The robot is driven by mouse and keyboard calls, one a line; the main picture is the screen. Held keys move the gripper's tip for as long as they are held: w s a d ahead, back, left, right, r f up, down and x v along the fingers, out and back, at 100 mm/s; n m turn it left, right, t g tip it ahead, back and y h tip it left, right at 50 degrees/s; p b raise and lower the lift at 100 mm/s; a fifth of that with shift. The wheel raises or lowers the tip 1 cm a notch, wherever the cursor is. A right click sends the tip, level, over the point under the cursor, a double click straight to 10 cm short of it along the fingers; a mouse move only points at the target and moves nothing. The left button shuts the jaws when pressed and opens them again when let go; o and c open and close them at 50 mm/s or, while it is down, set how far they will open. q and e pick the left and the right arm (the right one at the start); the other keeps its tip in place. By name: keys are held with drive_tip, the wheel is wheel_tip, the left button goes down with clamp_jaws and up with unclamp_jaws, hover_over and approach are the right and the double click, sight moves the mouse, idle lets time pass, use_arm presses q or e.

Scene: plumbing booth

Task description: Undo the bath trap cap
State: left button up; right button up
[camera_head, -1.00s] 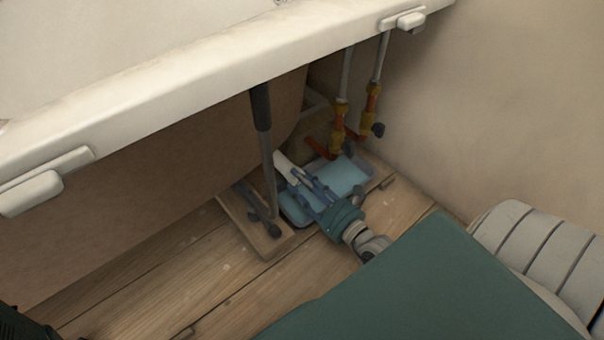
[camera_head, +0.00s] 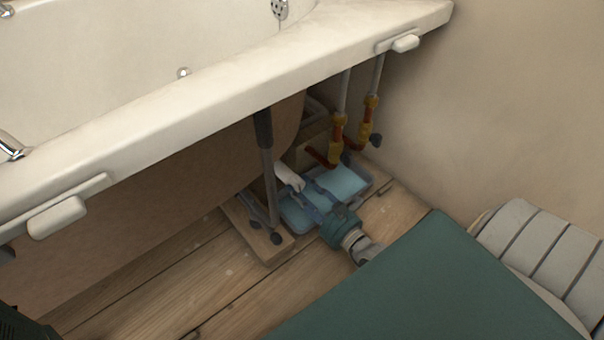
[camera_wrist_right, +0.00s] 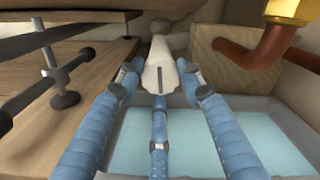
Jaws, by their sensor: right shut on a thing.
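The bath trap cap looks to be the pale, slotted piece (camera_wrist_right: 158,68) under the bath; it shows as a white piece in the head view (camera_head: 289,179). My right gripper (camera_head: 304,192) reaches in low over the blue tray. In the wrist view its blue fingers (camera_wrist_right: 157,85) close around the pale piece from both sides and below, and are shut on it. The far side of the piece is hidden. My left gripper is not in view.
A shallow tray (camera_head: 362,192) of light-blue water lies beneath. A bath leg (camera_head: 268,180) on a wooden board (camera_head: 258,247) stands close left. Copper pipes with brass valves (camera_head: 337,130) stand behind right. The bath rim (camera_head: 240,95) overhangs.

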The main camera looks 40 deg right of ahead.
drive_tip(key=shift+n, duration=0.6)
drive_tip(key=o, duration=1.2)
drive_tip(key=shift+c, duration=0.2)
